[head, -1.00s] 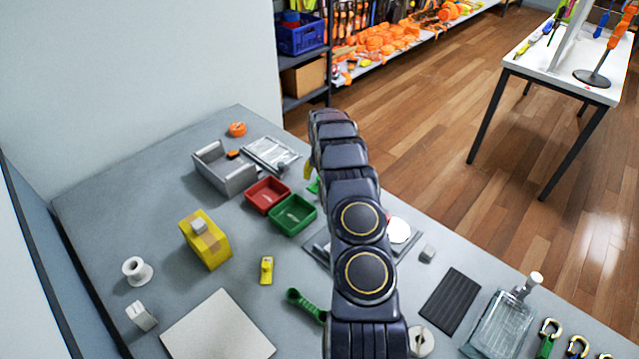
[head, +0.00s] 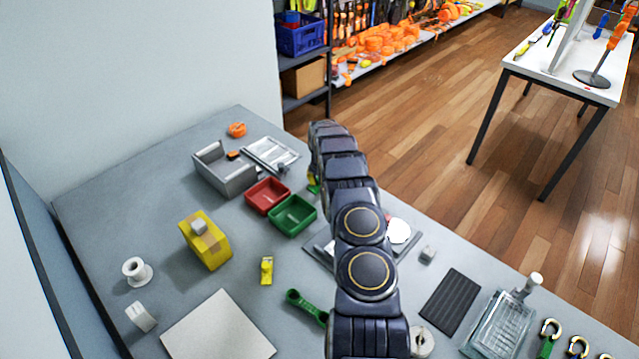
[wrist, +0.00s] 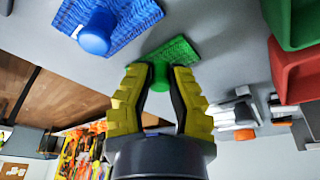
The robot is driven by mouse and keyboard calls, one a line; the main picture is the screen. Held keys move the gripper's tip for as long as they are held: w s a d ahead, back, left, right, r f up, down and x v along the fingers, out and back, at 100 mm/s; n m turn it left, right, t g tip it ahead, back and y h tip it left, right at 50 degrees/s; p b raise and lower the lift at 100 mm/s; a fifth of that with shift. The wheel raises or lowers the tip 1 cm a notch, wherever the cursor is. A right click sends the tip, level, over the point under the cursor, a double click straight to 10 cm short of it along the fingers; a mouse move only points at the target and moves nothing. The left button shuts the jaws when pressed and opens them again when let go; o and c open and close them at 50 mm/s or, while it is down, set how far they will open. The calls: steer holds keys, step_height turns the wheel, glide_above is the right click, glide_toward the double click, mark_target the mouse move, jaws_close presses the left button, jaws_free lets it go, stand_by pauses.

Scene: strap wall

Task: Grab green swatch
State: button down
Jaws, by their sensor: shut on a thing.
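In the wrist view, the green swatch (wrist: 178,48) is a textured patch with a green knob (wrist: 158,76). My gripper (wrist: 155,72) has yellow-and-black fingers that close on the knob from both sides. The swatch lies at or close to the grey table surface; I cannot tell whether it touches. In the head view my arm hides most of the gripper and swatch; a bit of green shows beside the arm.
A blue swatch (wrist: 135,18) with a blue knob lies beside the green one. A green tray (head: 293,215) and a red tray (head: 267,197) stand left of the arm. A grey open box (head: 223,170) and a yellow block (head: 205,243) are farther left.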

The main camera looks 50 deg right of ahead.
steer(key=shift+a, duration=0.1)
steer(key=v, duration=0.3)
steer(key=shift+r, duration=0.45)
steer(key=s+a+r, duration=0.9)
steer(key=shift+s, duration=0.35)
